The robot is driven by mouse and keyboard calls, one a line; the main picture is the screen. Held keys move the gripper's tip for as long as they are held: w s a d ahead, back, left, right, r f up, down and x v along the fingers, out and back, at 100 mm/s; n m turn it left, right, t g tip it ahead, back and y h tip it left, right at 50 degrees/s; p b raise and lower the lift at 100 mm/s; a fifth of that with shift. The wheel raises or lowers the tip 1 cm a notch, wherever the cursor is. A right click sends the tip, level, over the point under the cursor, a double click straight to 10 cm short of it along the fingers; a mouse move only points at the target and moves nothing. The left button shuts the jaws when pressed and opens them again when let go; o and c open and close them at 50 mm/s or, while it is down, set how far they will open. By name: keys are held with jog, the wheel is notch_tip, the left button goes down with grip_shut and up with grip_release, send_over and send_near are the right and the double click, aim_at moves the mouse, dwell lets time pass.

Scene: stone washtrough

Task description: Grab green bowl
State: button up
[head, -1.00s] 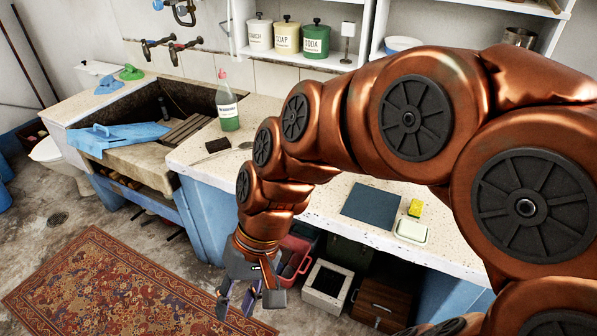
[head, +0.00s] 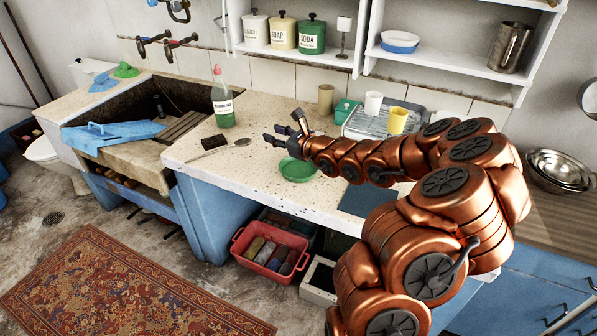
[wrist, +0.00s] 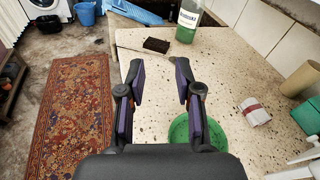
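The green bowl (head: 297,170) sits on the speckled counter, in front of the dish rack. In the wrist view the bowl (wrist: 180,133) shows at the lower right, partly hidden behind my right finger and the gripper body. My gripper (head: 272,139) is above the counter, to the upper left of the bowl in the head view, with its fingers pointing left. In the wrist view my gripper (wrist: 160,85) has its two fingers wide apart with nothing between them. The bowl is not between the fingertips.
A green-liquid bottle (head: 223,98), a dark brush (head: 214,142) and a spoon (head: 232,146) are to the left on the counter. A dish rack (head: 375,122) with a white cup (head: 373,103) and yellow cup (head: 398,120) stands behind. A shelf (head: 440,65) overhangs the back.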

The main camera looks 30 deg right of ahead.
aim_at(320, 173)
jog(key=s+d+f+m+h, duration=0.1)
jog(key=d+f+m, duration=0.2)
jog(key=d+f, duration=0.1)
jog(key=s+d+f+m+g+h, duration=0.1)
jog(key=s+d+f+m+h, duration=0.1)
jog(key=d+f, duration=0.3)
jog(key=s+d+f+m+g+h, duration=0.1)
jog(key=s+d+f+m+h, duration=0.1)
jog(key=d+f+m, duration=0.2)
jog(key=shift+s+d+f, duration=0.1)
jog(key=shift+d+f, duration=0.6)
jog(key=shift+d, duration=0.1)
jog(key=shift+d+f+m, duration=0.15)
jog(key=shift+f+m, duration=0.15)
jog(key=shift+x, duration=1.1)
jog(key=shift+w+d+f+p, duration=0.15)
jog(key=shift+w+f+p, duration=0.35)
jog(key=shift+w, duration=0.1)
jog(key=shift+w+d+f+p, duration=0.2)
jog(key=shift+w+f+p, duration=0.25)
jog(key=shift+w, duration=0.15)
jog(key=shift+x, duration=1.15)
grip_shut()
